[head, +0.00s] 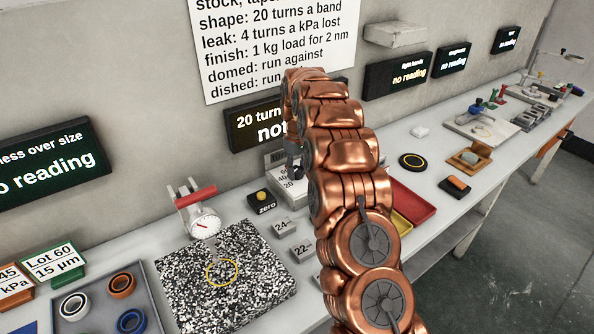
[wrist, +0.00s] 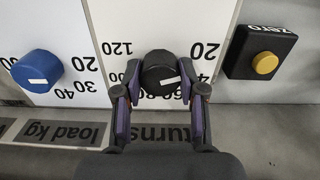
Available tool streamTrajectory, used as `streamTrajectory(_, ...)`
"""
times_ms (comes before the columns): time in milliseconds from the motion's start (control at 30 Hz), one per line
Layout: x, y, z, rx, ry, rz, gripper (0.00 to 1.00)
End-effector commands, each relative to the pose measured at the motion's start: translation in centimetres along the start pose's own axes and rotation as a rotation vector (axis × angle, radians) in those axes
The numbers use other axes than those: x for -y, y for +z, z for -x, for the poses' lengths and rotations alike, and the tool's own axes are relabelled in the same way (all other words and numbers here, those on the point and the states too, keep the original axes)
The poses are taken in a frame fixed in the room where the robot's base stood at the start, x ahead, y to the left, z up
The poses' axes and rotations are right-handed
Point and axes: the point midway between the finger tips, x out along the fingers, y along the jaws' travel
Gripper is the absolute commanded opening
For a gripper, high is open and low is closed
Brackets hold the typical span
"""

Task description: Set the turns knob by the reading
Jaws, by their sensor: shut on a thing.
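In the wrist view, upside down, my gripper (wrist: 160,68) has its two fingers on either side of the black turns knob (wrist: 158,62), shut on it. The knob has a white mark on its face; the numbers 120, 20 and 40 show on the white scale (wrist: 225,20) around it, others are partly covered. A "turns" label (wrist: 175,133) lies below. In the head view, the knob panel (head: 278,160) is mostly behind my arm. A display (head: 250,118) above it shows "20 turn" and "not", the rest hidden by my arm.
A blue load knob (wrist: 38,70) and the yellow zero button (wrist: 264,63) flank the turns knob. A wall sign (head: 275,45) lists turns rules. Other displays (head: 398,75) say "no reading". A speckled plate (head: 185,270) with a dial gauge (head: 204,224) stands left; a red tray (head: 408,198) right.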

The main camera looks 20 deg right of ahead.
Motion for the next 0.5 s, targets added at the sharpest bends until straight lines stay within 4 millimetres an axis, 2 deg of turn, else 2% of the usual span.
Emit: streamTrajectory(500,0.00,0.01,-0.29,0.000,0.000,-0.391,0.05)
